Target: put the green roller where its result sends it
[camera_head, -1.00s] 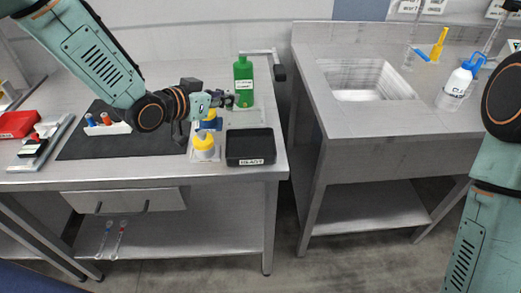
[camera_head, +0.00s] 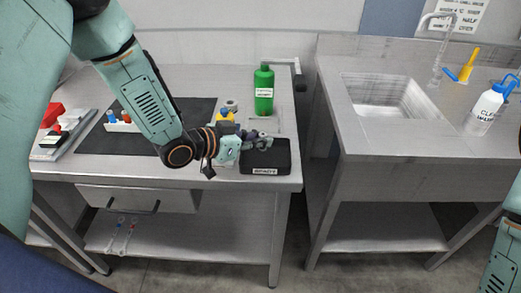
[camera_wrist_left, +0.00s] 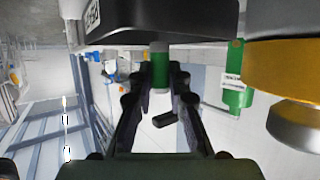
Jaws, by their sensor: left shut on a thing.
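My left gripper (camera_head: 264,140) is over the back of the black labelled tray (camera_head: 280,158) near the table's front right corner. In the left wrist view the gripper (camera_wrist_left: 160,90) is shut on the green roller (camera_wrist_left: 160,77), a short green cylinder between the fingers. The tray shows dark across the top of that view (camera_wrist_left: 165,22), close to the roller; I cannot tell whether they touch. The roller is too small or hidden to make out in the head view. My right gripper is out of view.
A green bottle (camera_head: 264,95) stands behind the tray. A yellow-topped container (camera_head: 225,116) is partly hidden by my left gripper. A white rack (camera_head: 122,125) with coloured pieces sits on a dark mat (camera_head: 90,140). A sink (camera_head: 385,98) and wash bottle (camera_head: 486,112) are at right.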

